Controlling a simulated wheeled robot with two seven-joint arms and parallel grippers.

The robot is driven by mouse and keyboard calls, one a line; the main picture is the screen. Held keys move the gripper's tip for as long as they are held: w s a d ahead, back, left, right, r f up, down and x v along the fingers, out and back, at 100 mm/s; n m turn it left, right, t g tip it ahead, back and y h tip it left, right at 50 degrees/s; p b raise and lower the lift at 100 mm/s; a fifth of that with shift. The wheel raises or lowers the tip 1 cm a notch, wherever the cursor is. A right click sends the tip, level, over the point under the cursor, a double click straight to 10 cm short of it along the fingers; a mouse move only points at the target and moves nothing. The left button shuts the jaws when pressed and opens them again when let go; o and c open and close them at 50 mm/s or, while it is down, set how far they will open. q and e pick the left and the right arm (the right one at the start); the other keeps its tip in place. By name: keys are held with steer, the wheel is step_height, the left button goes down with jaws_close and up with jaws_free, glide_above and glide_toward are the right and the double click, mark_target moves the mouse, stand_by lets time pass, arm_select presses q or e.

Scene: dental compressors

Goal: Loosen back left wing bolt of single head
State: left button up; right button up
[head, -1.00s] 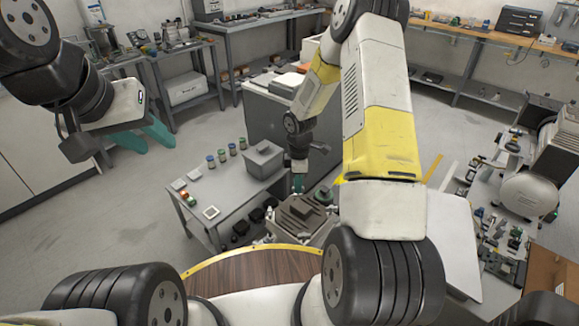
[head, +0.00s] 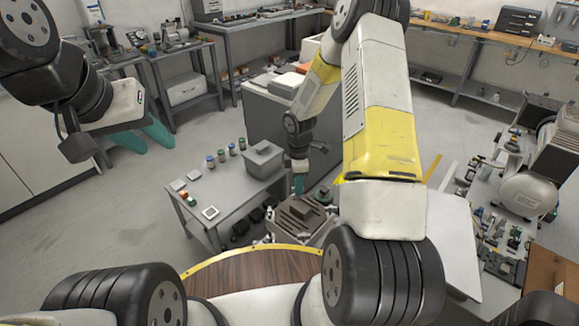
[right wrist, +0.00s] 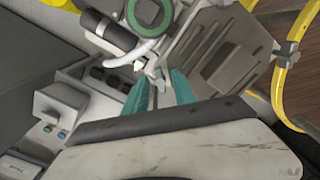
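The single-head compressor (head: 303,213) stands beyond my base, partly hidden by my right arm. In the right wrist view its ribbed dark grey head (right wrist: 228,66) lies to the right of the fingers. My right gripper (right wrist: 160,72) points at the head's edge, its teal fingers apart. A small pale fitting, perhaps a wing bolt (right wrist: 154,68), shows at the fingertips; I cannot tell whether they touch it. In the head view the right gripper (head: 299,184) is small and over the compressor. My left gripper (head: 148,138) is open and empty, far to the left.
A grey table (head: 225,199) with jars and a grey box (head: 263,159) stands left of the compressor.

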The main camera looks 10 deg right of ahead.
step_height(320, 180, up, 8)
steer(key=shift+f, duration=0.1)
stand_by(0.4)
